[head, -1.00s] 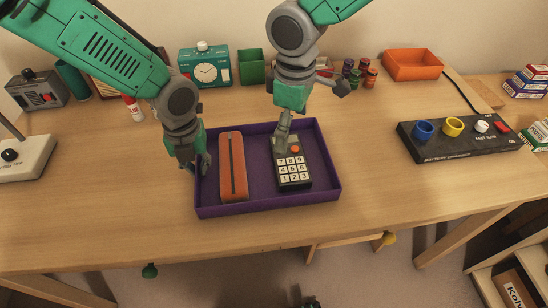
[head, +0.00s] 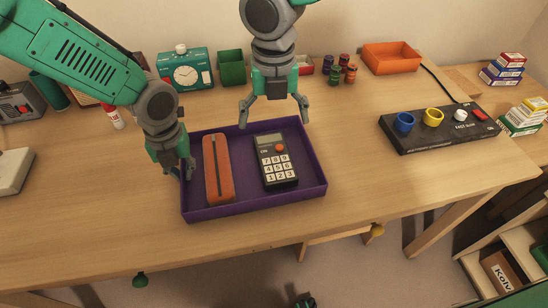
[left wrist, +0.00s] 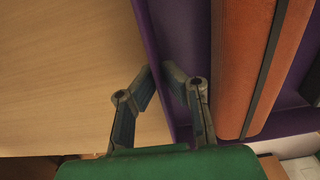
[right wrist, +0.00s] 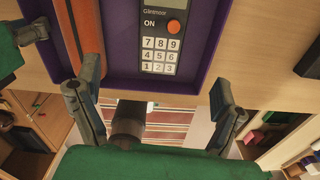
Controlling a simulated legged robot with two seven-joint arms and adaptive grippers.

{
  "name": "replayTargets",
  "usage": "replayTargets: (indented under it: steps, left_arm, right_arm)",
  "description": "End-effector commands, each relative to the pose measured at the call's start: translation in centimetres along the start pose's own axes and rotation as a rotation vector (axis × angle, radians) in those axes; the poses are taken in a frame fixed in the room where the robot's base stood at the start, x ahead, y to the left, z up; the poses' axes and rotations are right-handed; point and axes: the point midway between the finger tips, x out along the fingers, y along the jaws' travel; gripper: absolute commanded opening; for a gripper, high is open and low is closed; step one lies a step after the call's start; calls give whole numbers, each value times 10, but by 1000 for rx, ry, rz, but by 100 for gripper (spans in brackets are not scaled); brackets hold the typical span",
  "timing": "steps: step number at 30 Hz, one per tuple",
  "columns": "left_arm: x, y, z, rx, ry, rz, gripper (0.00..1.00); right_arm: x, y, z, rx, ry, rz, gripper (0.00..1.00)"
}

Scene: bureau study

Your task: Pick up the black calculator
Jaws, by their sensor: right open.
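The black calculator (head: 275,165) lies face up in the right half of the purple tray (head: 262,203), with its orange button and white number keys showing. It also shows in the right wrist view (right wrist: 176,82). An orange case with a dark zip (head: 217,170) lies left of it. My right gripper (head: 274,122) is open and empty, above the tray's back rim and apart from the calculator. My left gripper (head: 183,173) is at the tray's left wall. In the left wrist view its fingers (left wrist: 159,70) close from both sides on that wall.
A black control panel (head: 440,130) with coloured knobs stands to the right. The desk between tray and panel is clear.

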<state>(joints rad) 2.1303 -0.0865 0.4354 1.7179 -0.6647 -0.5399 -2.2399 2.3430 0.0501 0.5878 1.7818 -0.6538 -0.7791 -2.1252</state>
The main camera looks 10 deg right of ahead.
Motion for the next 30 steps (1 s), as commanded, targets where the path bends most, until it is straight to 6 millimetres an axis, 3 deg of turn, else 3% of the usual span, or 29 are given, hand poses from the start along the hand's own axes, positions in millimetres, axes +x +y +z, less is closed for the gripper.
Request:
replayTargets:
  steps: [5, 15, 22, 30]
  left_arm:
    - [-1, 0, 1, 0, -2, -1, 0]
    - [0, 0, 1, 0, -2, -1, 0]
    - [-1, 0, 0, 0, -1, -1, 0]
    - [0, 0, 0, 0, -1, -1, 0]
  right_arm:
    - [3, 0, 0, -104, 1, -1, 89]
    - [56, 0, 0, -115, 2, -2, 89]
    - [74, -1, 1, -114, 1, -1, 89]
    - [112, -2, 5, -114, 1, -2, 89]
